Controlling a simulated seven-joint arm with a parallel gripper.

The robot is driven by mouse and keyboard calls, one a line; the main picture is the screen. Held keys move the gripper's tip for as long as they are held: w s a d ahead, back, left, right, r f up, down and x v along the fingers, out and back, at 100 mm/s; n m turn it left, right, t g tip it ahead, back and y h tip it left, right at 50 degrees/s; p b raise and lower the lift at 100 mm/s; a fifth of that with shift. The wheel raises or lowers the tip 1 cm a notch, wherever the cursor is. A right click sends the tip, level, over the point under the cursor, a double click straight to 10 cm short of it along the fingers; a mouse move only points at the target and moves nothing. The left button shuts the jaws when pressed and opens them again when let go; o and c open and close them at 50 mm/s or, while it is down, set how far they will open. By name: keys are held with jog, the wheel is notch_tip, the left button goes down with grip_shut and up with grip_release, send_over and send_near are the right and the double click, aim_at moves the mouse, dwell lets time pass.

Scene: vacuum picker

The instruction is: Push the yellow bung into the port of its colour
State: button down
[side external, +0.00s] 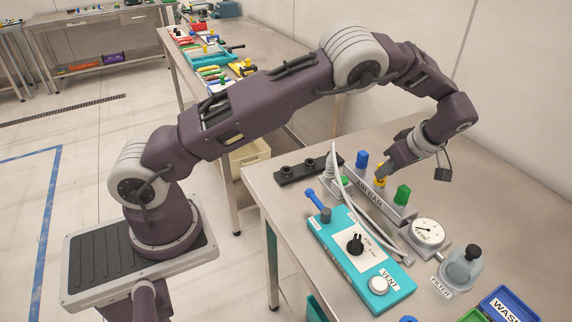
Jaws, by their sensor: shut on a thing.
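The yellow bung (380,181) is at the grey bar labelled AIR BAR (369,194), near the middle of its length. My gripper (384,168) points down over the bar and is shut on the yellow bung's upper part. The bung looks upright. I cannot tell whether its lower end is in a port or just above one, and the port's colour is hidden. A blue bung (361,159) stands behind to the left, and a green bung (402,194) stands to the right on the bar.
A pale hose (358,206) runs along the front of the bar. A teal control box (360,257) with a black knob and a blue lever lies in front. A gauge (428,233) and a filter jar (461,268) stand to the right. A black holder (307,168) lies at left.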

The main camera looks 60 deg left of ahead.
jog(key=shift+f, duration=0.5)
jog(key=c, duration=1.2)
grip_release()
jog(key=shift+c, duration=0.2)
jog(key=shift+v, duration=3)
